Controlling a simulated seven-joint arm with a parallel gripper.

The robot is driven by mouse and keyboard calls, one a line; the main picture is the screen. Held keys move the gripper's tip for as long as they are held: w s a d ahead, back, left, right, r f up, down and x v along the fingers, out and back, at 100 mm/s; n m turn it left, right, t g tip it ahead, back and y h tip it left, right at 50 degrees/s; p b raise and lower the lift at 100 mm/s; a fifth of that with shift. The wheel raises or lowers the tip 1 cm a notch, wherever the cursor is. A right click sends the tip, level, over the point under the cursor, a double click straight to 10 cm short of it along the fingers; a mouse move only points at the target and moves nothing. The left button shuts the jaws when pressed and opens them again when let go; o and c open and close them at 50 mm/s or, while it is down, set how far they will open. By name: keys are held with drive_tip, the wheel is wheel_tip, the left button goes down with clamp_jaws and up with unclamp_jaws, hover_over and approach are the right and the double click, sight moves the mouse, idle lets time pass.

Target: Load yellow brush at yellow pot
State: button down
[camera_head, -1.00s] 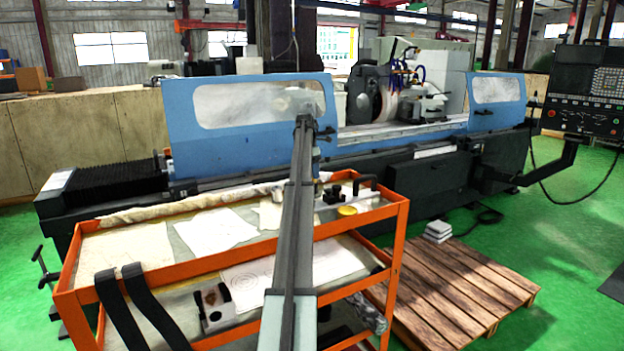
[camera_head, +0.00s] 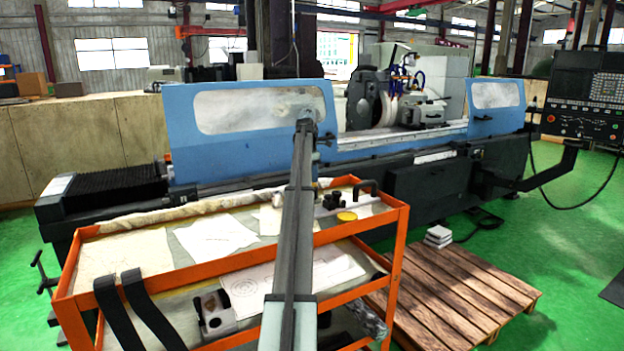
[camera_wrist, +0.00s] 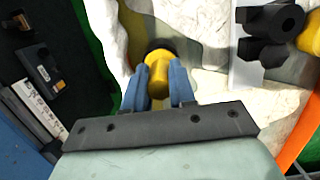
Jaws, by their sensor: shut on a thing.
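The yellow brush (camera_wrist: 157,75) is a short yellow cylinder with a dark far end, between the two blue fingers of my gripper (camera_wrist: 158,88) in the wrist view. The fingers are shut on it from both sides. A yellow piece (camera_wrist: 311,40), cut off by the right edge of the wrist view, lies to the right of my gripper and appears to be the yellow pot. In the head view the yellow pot (camera_head: 347,216) shows as a small yellow disc on the cart's top shelf. My gripper is mostly hidden behind my arm there.
Black cylinders on a pale plate (camera_wrist: 243,70) stand right of my gripper, near the yellow pot. The orange-framed cart (camera_head: 228,266) carries papers and cloth. The blue-and-grey grinder (camera_head: 235,155) stands behind it. A wooden pallet (camera_head: 450,290) lies on the floor at right.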

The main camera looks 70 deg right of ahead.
wheel_tip(320, 180, up, 8)
drive_tip(key=shift+f, duration=0.1)
drive_tip(key=s+a+g+h, duration=0.2)
drive_tip(key=s+a, duration=1.4)
drive_tip(key=a, duration=0.4)
drive_tip(key=shift+s+a+r+g+h, duration=0.15)
drive_tip(key=shift+s+r+g+h, duration=0.1)
drive_tip(key=shift+g+h, duration=0.15)
drive_tip(key=shift+w+f, duration=0.1)
drive_tip(key=shift+f, duration=2.75)
drive_tip(key=shift+f, duration=0.55)
wheel_tip(320, 180, up, 7)
